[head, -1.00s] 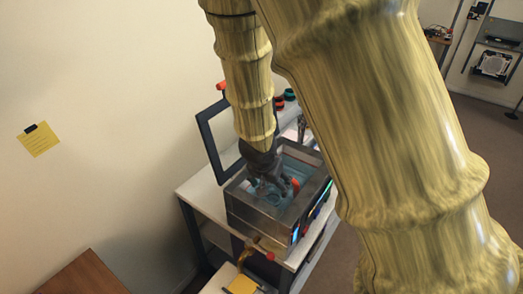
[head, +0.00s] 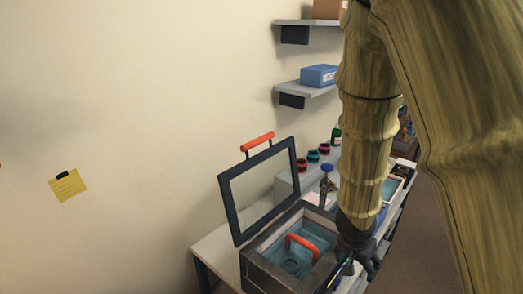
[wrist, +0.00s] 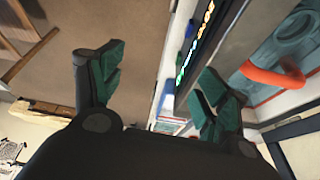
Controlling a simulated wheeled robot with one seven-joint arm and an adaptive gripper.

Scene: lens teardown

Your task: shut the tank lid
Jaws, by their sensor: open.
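The tank (head: 262,276) is an open metal box of bluish liquid on the bench. Its lid (head: 231,210) is a dark frame with a clear pane, standing up open at the tank's far left side. A red-orange handle (head: 257,142) sits on the lid's top edge. A red-orange curved handle (head: 300,241) and a ring shape show inside the tank; the curved handle also shows in the wrist view (wrist: 272,78). My gripper (wrist: 160,88) is open and empty, with green-padded fingers. In the head view it is beside the tank's right wall, apart from the lid.
Several small dark jars with coloured lids (head: 312,156) and a green bottle (head: 336,134) stand behind the tank. Two wall shelves (head: 305,91) hang above, the lower with a blue box (head: 319,75). The wall is left of the lid. Open floor shows right of the bench.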

